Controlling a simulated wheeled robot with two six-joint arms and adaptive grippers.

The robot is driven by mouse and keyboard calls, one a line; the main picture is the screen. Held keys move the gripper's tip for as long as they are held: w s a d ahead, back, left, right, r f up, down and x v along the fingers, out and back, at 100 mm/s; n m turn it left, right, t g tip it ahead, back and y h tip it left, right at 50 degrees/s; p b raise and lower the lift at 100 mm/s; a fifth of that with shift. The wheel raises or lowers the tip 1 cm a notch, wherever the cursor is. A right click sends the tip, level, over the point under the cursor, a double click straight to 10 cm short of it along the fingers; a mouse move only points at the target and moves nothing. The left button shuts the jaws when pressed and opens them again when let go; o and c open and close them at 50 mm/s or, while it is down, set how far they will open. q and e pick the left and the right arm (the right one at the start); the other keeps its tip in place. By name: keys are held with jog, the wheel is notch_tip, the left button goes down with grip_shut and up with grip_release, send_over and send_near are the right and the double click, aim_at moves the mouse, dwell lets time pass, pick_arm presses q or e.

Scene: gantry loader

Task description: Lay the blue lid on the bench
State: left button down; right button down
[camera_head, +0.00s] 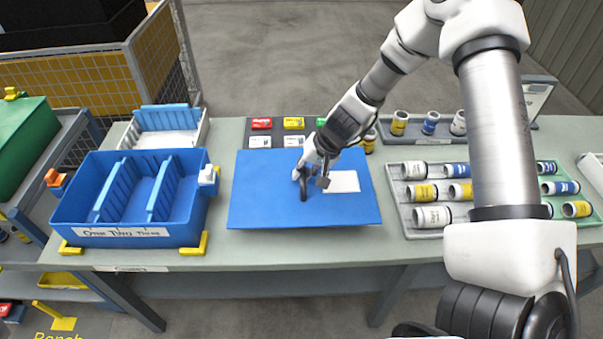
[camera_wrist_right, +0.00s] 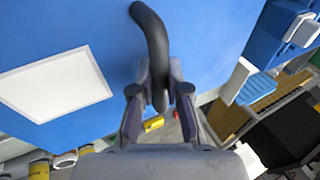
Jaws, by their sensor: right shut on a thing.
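The blue lid (camera_head: 262,205) is a flat blue panel with a white label and a dark handle (camera_head: 303,188). In the head view it is over the middle of the bench (camera_head: 225,245), its near edge close to the bench's front. I cannot tell whether it touches the bench. My right gripper (camera_head: 304,172) is shut on the lid's handle. In the right wrist view the lid (camera_wrist_right: 70,25) fills the upper left, with the curved black handle (camera_wrist_right: 152,40) between my fingers (camera_wrist_right: 160,95). My left gripper is not in view.
A blue divided bin (camera_head: 75,215) stands open left of the lid, with yellow corner blocks by it. A grey tray (camera_head: 405,208) of several cans is on the right. Small coloured boxes (camera_head: 294,123) lie on a dark mat behind the lid. A white tray (camera_head: 150,140) stands behind the bin.

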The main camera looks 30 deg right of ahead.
aim_at(309, 185)
jog(key=shift+s+d+f+b, duration=0.15)
jog(key=shift+f+b, duration=0.15)
jog(key=shift+f, duration=0.1)
notch_tip(309, 185, down, 6)
jog(key=b, duration=0.5)
jog(key=shift+r+b, duration=0.1)
jog(key=shift+b, duration=0.25)
jog(key=shift+s+d+f+b, duration=0.1)
jog(key=shift+s+f+b, duration=0.05)
jog(key=shift+f+b, duration=0.4)
dwell(0.5)
